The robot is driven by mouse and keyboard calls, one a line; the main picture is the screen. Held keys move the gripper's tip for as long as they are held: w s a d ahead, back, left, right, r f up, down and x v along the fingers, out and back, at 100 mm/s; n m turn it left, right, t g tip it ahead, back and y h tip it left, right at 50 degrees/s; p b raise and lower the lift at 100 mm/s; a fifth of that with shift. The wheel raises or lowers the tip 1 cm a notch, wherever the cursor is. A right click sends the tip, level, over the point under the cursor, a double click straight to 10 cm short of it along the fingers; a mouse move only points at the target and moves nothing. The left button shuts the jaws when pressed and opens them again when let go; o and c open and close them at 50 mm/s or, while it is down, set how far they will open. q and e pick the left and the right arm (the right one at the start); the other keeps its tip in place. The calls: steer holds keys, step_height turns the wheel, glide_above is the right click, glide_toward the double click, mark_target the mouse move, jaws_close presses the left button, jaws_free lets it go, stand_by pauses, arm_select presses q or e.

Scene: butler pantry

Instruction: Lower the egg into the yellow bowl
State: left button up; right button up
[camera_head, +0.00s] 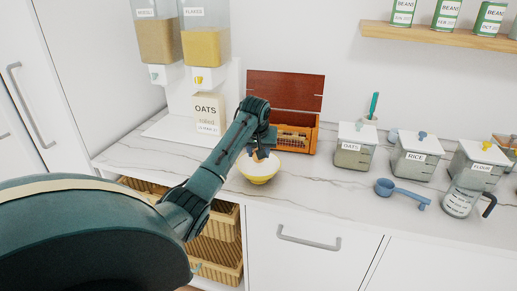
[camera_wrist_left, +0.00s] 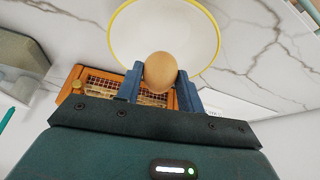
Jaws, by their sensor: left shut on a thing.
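The yellow bowl (camera_head: 259,174) stands on the marble counter below my left gripper (camera_head: 262,153). In the left wrist view the bowl (camera_wrist_left: 190,35) shows a white inside and a yellow rim. My left gripper (camera_wrist_left: 159,82) is shut on the brown egg (camera_wrist_left: 160,70), one blue finger on each side. The egg overlaps the near part of the bowl's opening in that view. I cannot tell how far it is above the bowl's bottom. In the head view the gripper and arm mostly hide the egg. My right gripper is not in view.
A wooden box (camera_head: 294,132) with a raised lid stands behind the bowl. A dispenser (camera_head: 157,42) and an oats packet (camera_head: 208,114) are at the left. Several labelled canisters, including rice (camera_head: 414,158), and a blue scoop (camera_head: 402,193) are at the right.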

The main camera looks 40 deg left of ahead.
mark_target(259, 170)
arm_select(q)
steer(key=shift+f+b, duration=0.7)
steer(key=shift+f, duration=1.9)
stand_by(1.3)
steer(key=o, duration=0.7)
